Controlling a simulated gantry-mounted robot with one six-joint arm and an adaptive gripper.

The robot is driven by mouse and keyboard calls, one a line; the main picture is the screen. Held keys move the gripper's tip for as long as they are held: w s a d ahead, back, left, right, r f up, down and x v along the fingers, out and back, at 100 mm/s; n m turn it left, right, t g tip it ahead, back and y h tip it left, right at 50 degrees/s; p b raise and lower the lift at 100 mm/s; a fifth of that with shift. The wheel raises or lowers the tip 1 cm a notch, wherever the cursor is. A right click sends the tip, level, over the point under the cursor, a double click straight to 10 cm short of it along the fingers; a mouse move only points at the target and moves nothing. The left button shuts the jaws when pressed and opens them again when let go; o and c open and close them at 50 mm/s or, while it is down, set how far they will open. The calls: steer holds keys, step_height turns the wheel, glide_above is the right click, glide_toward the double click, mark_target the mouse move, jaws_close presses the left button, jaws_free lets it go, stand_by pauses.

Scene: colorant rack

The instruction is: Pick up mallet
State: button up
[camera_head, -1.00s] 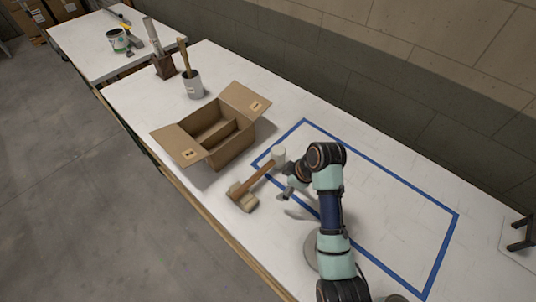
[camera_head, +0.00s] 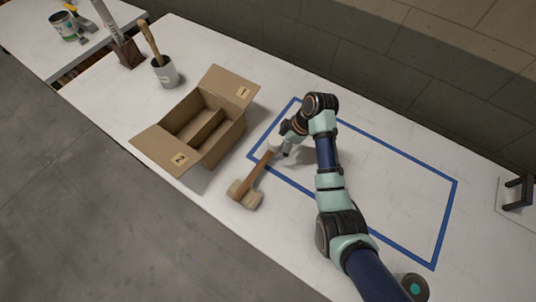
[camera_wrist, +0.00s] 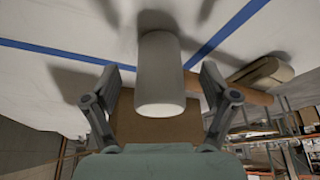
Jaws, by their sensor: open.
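The mallet lies on the white table, its brown wooden handle (camera_head: 256,178) slanting from my gripper down to a pale beige block-like end (camera_head: 246,194). In the wrist view a grey-white cylinder (camera_wrist: 160,60) sits at the handle's near end. The brown handle (camera_wrist: 255,97) runs right from it, behind my right finger, to a beige piece (camera_wrist: 266,74). My gripper (camera_head: 283,151) is over the cylinder end and hides it in the head view. In the wrist view its fingers (camera_wrist: 160,78) are open, one on each side of the cylinder, with gaps showing.
An open cardboard box (camera_head: 228,133) with a divider stands left of the mallet. A cup with a wooden-handled tool (camera_head: 164,73) stands behind it. Blue tape (camera_head: 398,156) outlines a mostly clear area right of the mallet. A dark stand (camera_head: 518,191) is at far right.

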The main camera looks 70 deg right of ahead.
steer(key=x, duration=0.4)
steer(key=shift+f+b, duration=0.1)
steer(key=shift+b, duration=0.25)
steer(key=c, duration=1.4)
steer(key=shift+r, duration=0.2)
step_height(320, 180, up, 20)
steer(key=p, duration=0.9)
steer(key=shift+f, duration=0.15)
